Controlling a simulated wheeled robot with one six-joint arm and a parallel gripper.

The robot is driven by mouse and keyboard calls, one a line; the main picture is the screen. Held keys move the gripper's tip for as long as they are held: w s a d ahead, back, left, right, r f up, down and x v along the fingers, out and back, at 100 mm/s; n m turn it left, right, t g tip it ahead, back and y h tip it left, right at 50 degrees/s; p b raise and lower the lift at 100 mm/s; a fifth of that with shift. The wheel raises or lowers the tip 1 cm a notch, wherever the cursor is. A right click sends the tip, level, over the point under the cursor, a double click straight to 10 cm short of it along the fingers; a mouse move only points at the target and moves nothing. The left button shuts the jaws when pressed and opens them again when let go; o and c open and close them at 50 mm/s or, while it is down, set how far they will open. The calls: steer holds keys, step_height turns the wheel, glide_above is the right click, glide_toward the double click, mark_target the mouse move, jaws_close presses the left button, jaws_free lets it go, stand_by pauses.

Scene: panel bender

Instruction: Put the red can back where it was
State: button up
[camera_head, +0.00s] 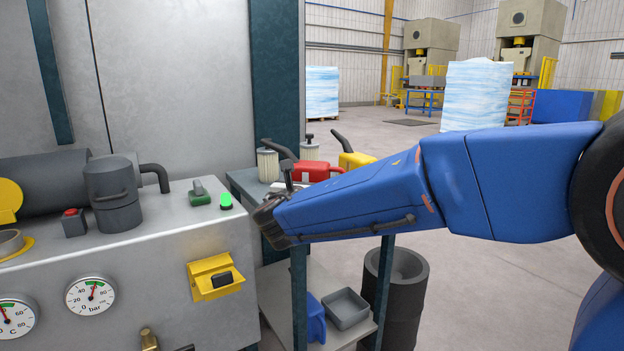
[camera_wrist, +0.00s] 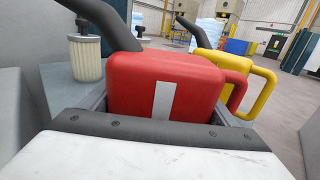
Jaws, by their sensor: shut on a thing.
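The red can (camera_head: 316,170) with a dark spout is at the top of a grey cart (camera_head: 243,182) in the head view. In the wrist view the red can (camera_wrist: 190,82) fills the middle, upright, its pale stripe facing me. My gripper (camera_head: 287,186) is shut on it; in the wrist view the grey fingers lie at the can's two sides. A yellow can (camera_head: 355,160) stands just behind and to the right; it also shows in the wrist view (camera_wrist: 262,95). The red can's underside is hidden, so I cannot tell whether it touches the cart top.
A pale filter (camera_head: 268,165) stands left of the red can, and another (camera_head: 309,150) behind it. The machine bench (camera_head: 150,270) is close on the left. Below are a grey tray (camera_head: 346,308), a blue bin (camera_head: 312,318) and a dark drum (camera_head: 397,290).

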steer(key=o, duration=1.4)
steer(key=shift+s+r, duration=0.1)
steer(key=shift+s, duration=0.15)
steer(key=s, duration=0.3)
steer(key=s+a, duration=0.1)
steer(key=s, duration=0.3)
steer(key=s+a, duration=0.1)
steer(key=s, duration=0.3)
steer(key=shift+s+a, duration=0.15)
steer(key=shift+s, duration=0.05)
